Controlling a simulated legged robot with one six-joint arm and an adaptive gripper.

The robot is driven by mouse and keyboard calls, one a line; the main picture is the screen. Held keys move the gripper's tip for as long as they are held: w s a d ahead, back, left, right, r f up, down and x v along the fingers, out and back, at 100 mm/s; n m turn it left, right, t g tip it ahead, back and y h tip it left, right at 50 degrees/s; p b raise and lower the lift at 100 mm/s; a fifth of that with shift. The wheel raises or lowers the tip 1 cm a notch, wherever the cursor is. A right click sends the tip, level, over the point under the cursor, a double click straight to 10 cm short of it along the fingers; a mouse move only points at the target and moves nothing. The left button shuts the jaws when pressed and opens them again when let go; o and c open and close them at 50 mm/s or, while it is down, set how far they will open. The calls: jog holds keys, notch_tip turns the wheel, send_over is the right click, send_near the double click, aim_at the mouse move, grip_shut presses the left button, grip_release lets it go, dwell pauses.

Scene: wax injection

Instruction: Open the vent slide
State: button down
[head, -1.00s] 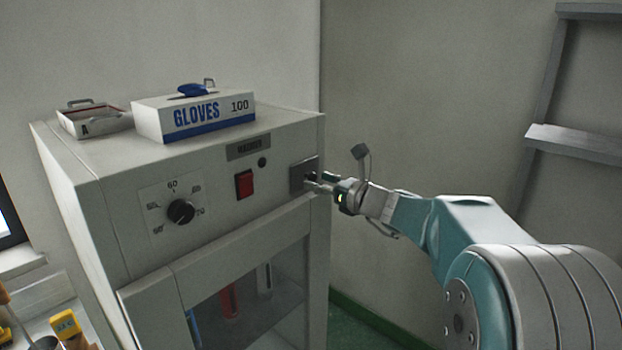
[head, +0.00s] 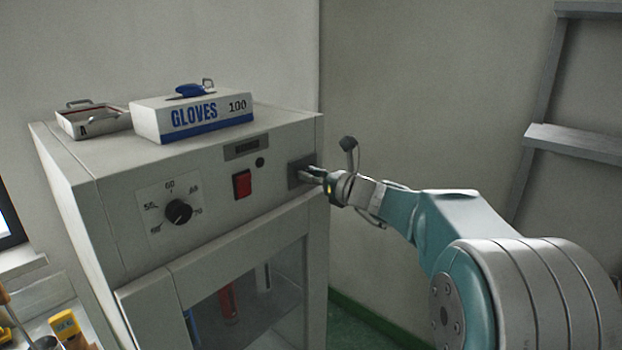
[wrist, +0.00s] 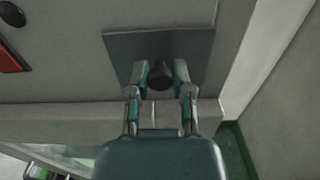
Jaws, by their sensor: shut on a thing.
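The vent slide is a grey metal plate (head: 296,173) on the right end of the cabinet's front panel. In the wrist view the plate (wrist: 123,48) carries a dark round knob (wrist: 160,76). My gripper (head: 314,176) reaches in from the right. In the wrist view my gripper (wrist: 160,80) has its two fingers on either side of the knob, shut on it. The fingers hide part of the plate in the head view. How far the slide stands open cannot be seen.
The white cabinet (head: 120,225) has a temperature dial (head: 179,212) and a red switch (head: 242,184) left of the plate. A gloves box (head: 190,118) and a metal tray (head: 92,120) stand on top. Open floor and a wall lie to the right.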

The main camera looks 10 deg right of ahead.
aim_at(302, 147)
notch_tip(302, 147, up, 6)
jog(key=shift+f, duration=0.15)
jog(key=shift+c, duration=2.4)
grip_release()
jog(key=shift+w, duration=0.1)
jog(key=shift+f, duration=0.1)
jog(key=v, duration=1.2)
jog(key=shift+a, duration=0.1)
